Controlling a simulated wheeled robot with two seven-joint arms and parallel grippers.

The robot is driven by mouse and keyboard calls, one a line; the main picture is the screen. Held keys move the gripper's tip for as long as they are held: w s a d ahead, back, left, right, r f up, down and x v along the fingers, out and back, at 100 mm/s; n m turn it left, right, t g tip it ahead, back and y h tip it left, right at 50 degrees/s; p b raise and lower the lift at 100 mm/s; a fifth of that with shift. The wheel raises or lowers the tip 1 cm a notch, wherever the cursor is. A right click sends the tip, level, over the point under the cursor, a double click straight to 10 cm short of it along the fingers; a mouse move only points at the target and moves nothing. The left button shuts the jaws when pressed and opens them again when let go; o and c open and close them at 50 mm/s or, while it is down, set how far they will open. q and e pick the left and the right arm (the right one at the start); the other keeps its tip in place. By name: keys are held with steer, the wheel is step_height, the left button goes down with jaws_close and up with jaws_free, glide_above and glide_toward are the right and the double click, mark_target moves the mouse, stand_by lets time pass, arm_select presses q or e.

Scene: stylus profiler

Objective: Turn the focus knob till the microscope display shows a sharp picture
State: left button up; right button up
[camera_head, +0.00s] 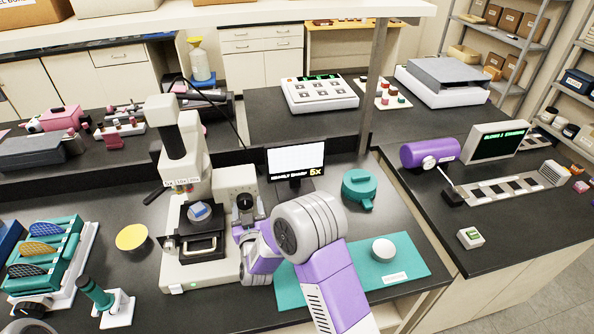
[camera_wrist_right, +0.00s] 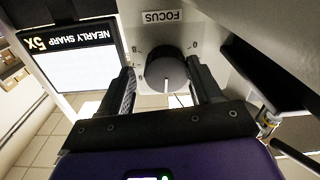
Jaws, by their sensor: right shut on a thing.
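The microscope (camera_head: 190,150) stands on the bench at left centre, with a small blue-and-white sample (camera_head: 199,212) on its stage. The dark round focus knob (camera_wrist_right: 166,72) is under a FOCUS label (camera_wrist_right: 161,16) in the right wrist view, and its white pointer line points to the lower edge of the picture. My right gripper (camera_head: 244,222) is at the knob, with one finger on each side, shut on it; it also shows in the right wrist view (camera_wrist_right: 161,82). The display (camera_head: 295,160) shows a pale picture and "5x"; in the wrist view (camera_wrist_right: 70,60) it reads "NEARLY SHARP". My left gripper is not in view.
A teal mat (camera_head: 345,278) with a round white piece (camera_head: 383,249) lies right of my right arm. A teal lidded pot (camera_head: 359,188) stands behind it. A yellow disc (camera_head: 132,237) and a teal rack (camera_head: 45,260) are at left.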

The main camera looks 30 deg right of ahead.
steer(key=m, duration=0.4)
steer(key=shift+w+a+r+m, duration=0.1)
steer(key=shift+a+r+m, duration=0.15)
steer(key=shift+a+m, duration=0.1)
steer(key=shift+o, duration=0.2)
steer(key=m, duration=0.5)
